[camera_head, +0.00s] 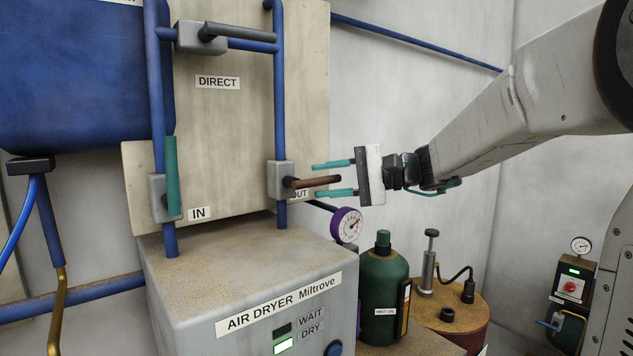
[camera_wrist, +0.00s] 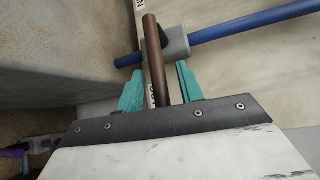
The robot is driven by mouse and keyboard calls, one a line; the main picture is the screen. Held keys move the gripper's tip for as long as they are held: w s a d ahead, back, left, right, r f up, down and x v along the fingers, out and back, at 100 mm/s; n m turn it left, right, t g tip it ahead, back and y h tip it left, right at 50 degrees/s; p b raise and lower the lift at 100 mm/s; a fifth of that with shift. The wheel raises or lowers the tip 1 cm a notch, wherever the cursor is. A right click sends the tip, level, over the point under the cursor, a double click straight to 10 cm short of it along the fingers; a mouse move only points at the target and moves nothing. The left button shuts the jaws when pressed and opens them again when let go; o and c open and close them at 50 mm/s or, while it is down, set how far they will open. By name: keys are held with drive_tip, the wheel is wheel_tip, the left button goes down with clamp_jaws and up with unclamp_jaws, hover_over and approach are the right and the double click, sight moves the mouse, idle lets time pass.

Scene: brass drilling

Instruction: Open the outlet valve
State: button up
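The outlet valve has a grey body (camera_head: 281,180) on a blue vertical pipe beside the OUT label (camera_head: 299,195). Its brown lever (camera_head: 318,182) sticks out sideways to the right, across the pipe. My gripper (camera_head: 334,179) is open, with one teal finger above the lever and one below it. In the wrist view the lever (camera_wrist: 153,60) runs between the two teal fingers (camera_wrist: 160,88), with a gap on each side. The lever's end reaches in toward the gripper's palm.
The IN valve's green lever (camera_head: 172,176) stands upright along its pipe. The DIRECT valve's dark lever (camera_head: 228,30) lies horizontal above. The air dryer (camera_head: 245,290) shows a lit DRY lamp. Below my gripper are a purple gauge (camera_head: 346,225) and a green mist oil bottle (camera_head: 384,280).

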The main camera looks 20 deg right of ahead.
drive_tip(key=shift+x, duration=0.95)
drive_tip(key=shift+s, duration=0.1)
clamp_jaws()
